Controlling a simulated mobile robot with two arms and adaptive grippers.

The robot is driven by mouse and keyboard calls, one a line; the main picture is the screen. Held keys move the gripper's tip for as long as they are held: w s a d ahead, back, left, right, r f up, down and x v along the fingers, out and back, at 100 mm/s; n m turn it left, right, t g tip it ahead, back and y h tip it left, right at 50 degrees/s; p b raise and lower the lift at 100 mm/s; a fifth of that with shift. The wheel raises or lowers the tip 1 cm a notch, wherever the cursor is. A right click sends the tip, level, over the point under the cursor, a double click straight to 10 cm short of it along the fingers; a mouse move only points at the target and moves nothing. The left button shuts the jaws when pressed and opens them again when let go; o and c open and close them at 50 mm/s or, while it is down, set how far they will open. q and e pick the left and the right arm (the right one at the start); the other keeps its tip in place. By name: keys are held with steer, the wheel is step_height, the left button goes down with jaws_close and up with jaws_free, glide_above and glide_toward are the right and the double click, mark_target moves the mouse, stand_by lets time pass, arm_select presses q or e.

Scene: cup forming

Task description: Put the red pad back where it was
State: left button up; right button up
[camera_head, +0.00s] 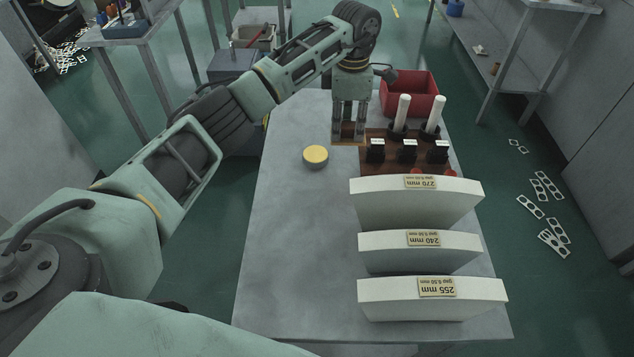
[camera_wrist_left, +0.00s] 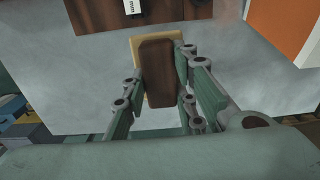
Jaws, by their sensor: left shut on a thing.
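My left gripper (camera_head: 348,136) points down at the far left part of the table, with its fingers on either side of a dark brown block (camera_wrist_left: 158,72). The block has a light tan base plate (camera_wrist_left: 145,44) under it. In the wrist view the fingers close on the block's sides. I cannot tell whether the base touches the table. No clearly red pad shows in the gripper. Small red pieces (camera_head: 450,173) show at the near edge of the brown rack (camera_head: 374,134), partly hidden by the 270 mm block. My right gripper is not in view.
White blocks marked 270 mm (camera_head: 415,205), 240 mm (camera_head: 420,253) and 255 mm (camera_head: 430,299) stand on the grey table (camera_head: 290,250). A yellow-topped round piece (camera_head: 315,155) sits left of the rack. A red bin (camera_head: 425,85) stands behind. The table's left side is clear.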

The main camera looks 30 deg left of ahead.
arm_select(q)
steer(key=s+a+f+p, duration=0.1)
steer(key=s+f, duration=0.1)
steer(key=s, duration=0.1)
steer(key=s+a+f+p, duration=0.1)
steer(key=s+f, duration=0.1)
steer(key=s, duration=0.1)
steer(key=s+a+f+p, duration=0.1)
steer(key=s+f, duration=0.1)
steer(key=s, duration=0.2)
steer(key=shift+a, duration=0.35)
steer(key=shift+s+f, duration=0.1)
steer(key=shift+s, duration=0.15)
step_height(320, 180, down, 4)
steer(key=shift+r+p, duration=0.2)
steer(key=shift+p, duration=0.2)
steer(key=shift+a+f, duration=0.1)
steer(key=shift+f, duration=0.2)
steer(key=o, duration=1.1)
steer(key=shift+f, duration=0.1)
steer(key=shift+o, duration=0.2)
